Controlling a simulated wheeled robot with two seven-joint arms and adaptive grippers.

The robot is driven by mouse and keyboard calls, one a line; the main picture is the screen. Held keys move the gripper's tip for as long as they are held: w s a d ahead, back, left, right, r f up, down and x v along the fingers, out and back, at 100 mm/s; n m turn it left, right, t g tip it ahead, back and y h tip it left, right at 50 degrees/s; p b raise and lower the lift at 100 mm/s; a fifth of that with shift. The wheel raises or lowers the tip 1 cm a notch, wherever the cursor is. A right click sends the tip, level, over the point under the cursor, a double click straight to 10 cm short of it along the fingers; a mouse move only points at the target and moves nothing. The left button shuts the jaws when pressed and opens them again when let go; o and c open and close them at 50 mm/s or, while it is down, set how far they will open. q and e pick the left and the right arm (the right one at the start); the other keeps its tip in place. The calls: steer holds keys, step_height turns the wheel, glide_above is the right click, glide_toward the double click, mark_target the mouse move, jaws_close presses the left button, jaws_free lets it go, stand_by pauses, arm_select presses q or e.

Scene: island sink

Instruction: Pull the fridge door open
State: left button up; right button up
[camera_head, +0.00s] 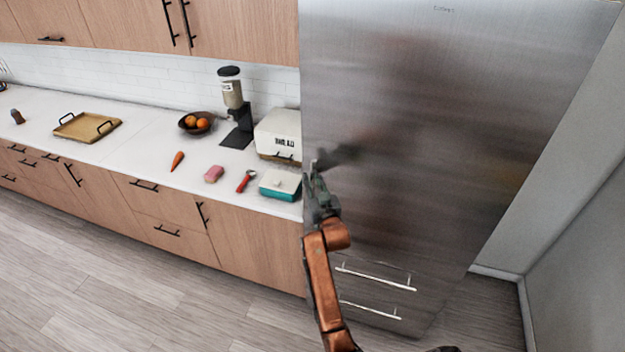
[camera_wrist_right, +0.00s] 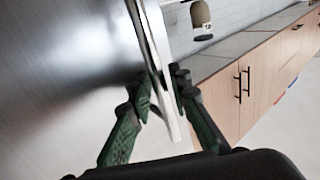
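The steel fridge door (camera_head: 430,120) fills the right half of the head view and looks closed, its face flat. Two lower drawers carry horizontal bar handles. My right gripper (camera_head: 318,180) is at the door's left edge, about mid-height. In the right wrist view, the gripper's green fingers (camera_wrist_right: 164,88) are on either side of a pale upright bar, the fridge door handle (camera_wrist_right: 152,35), and appear closed on it. The steel door face (camera_wrist_right: 60,80) lies left of the bar. The handle is mostly hidden by the gripper in the head view. My left gripper is out of view.
A counter (camera_head: 130,150) runs left of the fridge. On it are a bread box (camera_head: 278,135), a teal-sided butter dish (camera_head: 280,186), a red-handled tool, a pink sponge, a carrot and a fruit bowl (camera_head: 196,123). The wood floor (camera_head: 110,285) in front is clear.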

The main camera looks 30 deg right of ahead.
steer(key=shift+c, duration=0.4)
jaws_close()
